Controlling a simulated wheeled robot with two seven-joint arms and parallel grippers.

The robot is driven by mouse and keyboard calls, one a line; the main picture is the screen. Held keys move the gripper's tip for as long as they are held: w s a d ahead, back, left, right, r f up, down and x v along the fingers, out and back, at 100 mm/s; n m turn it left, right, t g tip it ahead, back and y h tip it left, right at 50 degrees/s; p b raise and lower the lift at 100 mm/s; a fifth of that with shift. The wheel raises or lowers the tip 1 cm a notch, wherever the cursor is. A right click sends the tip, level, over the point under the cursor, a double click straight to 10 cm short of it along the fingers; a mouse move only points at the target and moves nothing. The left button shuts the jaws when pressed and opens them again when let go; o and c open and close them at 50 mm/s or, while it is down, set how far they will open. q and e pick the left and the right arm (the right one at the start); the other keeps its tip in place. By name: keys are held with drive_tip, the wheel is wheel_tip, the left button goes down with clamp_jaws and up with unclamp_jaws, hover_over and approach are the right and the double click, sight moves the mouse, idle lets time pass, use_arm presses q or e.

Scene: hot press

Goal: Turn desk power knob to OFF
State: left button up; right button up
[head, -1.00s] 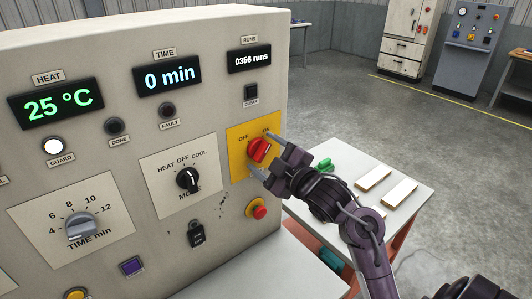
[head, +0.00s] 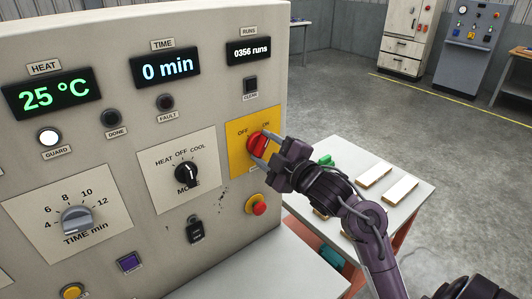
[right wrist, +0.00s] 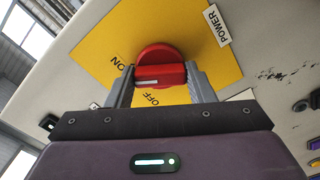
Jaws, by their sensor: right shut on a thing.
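The red power knob (head: 257,143) sits on a yellow plate (head: 238,130) at the right of the grey panel, with OFF at its upper left and ON at its upper right. My right gripper (head: 263,150) is shut on the knob's raised grip. In the right wrist view the red knob (right wrist: 160,71) lies between the two grey fingers, with ON and OFF beside it and a POWER label (right wrist: 217,26) at the plate's edge. My left gripper is not in view.
A red push button (head: 258,208) sits just below the yellow plate. The black mode knob (head: 186,174) is to its left. A white table (head: 393,165) with pale bars stands behind my right arm; open floor lies beyond.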

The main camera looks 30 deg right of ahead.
drive_tip(key=shift+f+n+b, duration=0.25)
drive_tip(key=shift+n+b, duration=0.5)
drive_tip(key=shift+n, duration=0.15)
drive_tip(key=n+b, duration=0.8)
drive_tip(key=n, duration=0.1)
drive_tip(key=shift+f+b, duration=0.1)
drive_tip(key=shift+b, duration=0.3)
drive_tip(key=shift+r+n+b, duration=0.2)
drive_tip(key=shift+n+b, duration=1.5)
drive_tip(key=shift+n, duration=0.1)
drive_tip(key=o, duration=1)
drive_tip(key=shift+r, duration=0.1)
